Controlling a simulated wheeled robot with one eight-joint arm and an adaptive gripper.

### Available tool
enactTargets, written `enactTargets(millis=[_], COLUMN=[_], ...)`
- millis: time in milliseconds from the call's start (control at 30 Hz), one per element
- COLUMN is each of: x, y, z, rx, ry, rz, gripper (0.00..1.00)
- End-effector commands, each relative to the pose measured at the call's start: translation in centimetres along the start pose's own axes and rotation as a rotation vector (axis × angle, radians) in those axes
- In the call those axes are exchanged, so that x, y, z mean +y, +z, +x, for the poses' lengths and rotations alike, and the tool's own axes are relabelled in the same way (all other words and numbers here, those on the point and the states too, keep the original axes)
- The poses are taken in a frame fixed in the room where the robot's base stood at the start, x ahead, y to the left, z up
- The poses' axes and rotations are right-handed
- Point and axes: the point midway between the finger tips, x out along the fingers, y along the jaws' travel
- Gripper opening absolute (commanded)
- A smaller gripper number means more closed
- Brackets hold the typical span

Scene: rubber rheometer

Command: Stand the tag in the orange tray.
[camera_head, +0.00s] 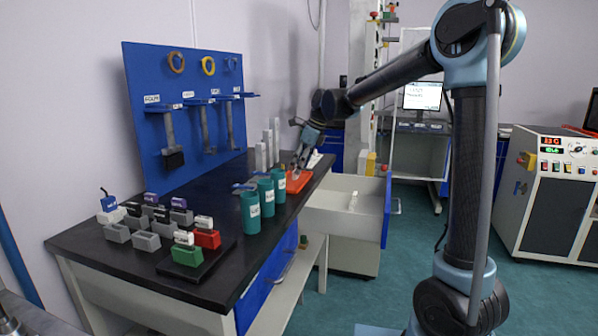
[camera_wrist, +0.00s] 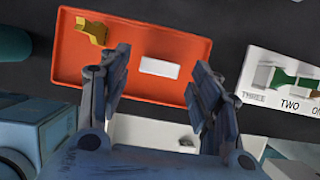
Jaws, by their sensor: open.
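The orange tray (camera_head: 298,187) lies near the far right end of the black bench. It fills the upper middle of the wrist view (camera_wrist: 150,32). A flat white rectangle (camera_wrist: 159,68) shows in the tray, and I cannot tell whether it is the tag or a label on the tray. A yellow-gold angular piece (camera_wrist: 92,31) is at the tray's upper left corner. My gripper (camera_wrist: 160,78) is open over the tray's near side, one finger on each side of the white rectangle, with no contact visible. In the head view my gripper (camera_head: 298,160) hides part of the tray.
A white rack (camera_wrist: 285,90) marked THREE and TWO stands right of the tray. Upright grey bars (camera_head: 261,157) stand behind the tray.

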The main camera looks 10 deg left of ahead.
Motion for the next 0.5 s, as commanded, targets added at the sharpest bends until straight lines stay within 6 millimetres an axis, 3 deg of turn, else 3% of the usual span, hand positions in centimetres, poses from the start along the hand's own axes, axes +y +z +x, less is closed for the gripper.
enactTargets(millis=[300, 500], x=[0.0, -0.1], y=[-0.1, -0.1], z=[-6.2, -8.7], rx=[0.000, 0.001], ry=[-0.001, -0.001], rz=[0.002, 0.003], gripper=[0.58, 0.58])
